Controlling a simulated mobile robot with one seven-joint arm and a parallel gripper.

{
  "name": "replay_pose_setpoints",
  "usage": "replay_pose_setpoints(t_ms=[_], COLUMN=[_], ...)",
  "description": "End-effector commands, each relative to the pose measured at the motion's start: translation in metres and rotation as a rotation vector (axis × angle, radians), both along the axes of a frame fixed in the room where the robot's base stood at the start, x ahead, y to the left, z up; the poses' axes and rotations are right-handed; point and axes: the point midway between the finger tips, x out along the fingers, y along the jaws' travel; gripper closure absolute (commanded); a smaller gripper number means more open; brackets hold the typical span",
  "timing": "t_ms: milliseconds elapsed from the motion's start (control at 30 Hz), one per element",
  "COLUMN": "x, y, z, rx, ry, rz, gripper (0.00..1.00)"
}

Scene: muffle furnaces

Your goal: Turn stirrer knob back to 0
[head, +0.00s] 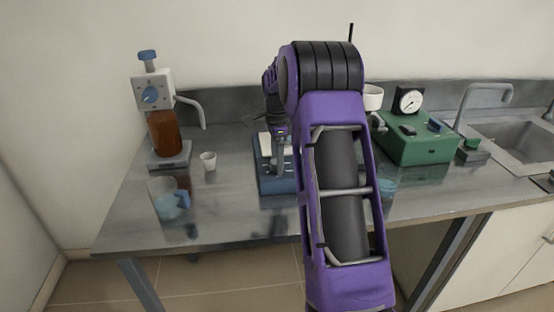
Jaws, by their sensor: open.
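A blue box-shaped device with a white top plate (264,146), which looks like the stirrer, stands on the middle of the steel bench. My arm covers its right side, and I cannot make out its knob or the knob's setting.
A brown bottle (168,134) with a blue-knobbed white dispenser head (151,94) stands left. A small white cup (208,161) and a clear beaker (163,199) with a blue part are nearby. A green box (418,148) with a gauge and a sink (518,140) are right.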

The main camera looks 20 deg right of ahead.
Motion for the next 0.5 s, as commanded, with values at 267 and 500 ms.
replay_pose_setpoints(t_ms=[267,500], x=[0.0000,0.0000], y=[0.0000,0.0000], z=[0.0002,0.0003], rx=[0.000,0.000], ry=[0.000,0.000], rz=[0.000,0.000], gripper=[0.43,0.86])
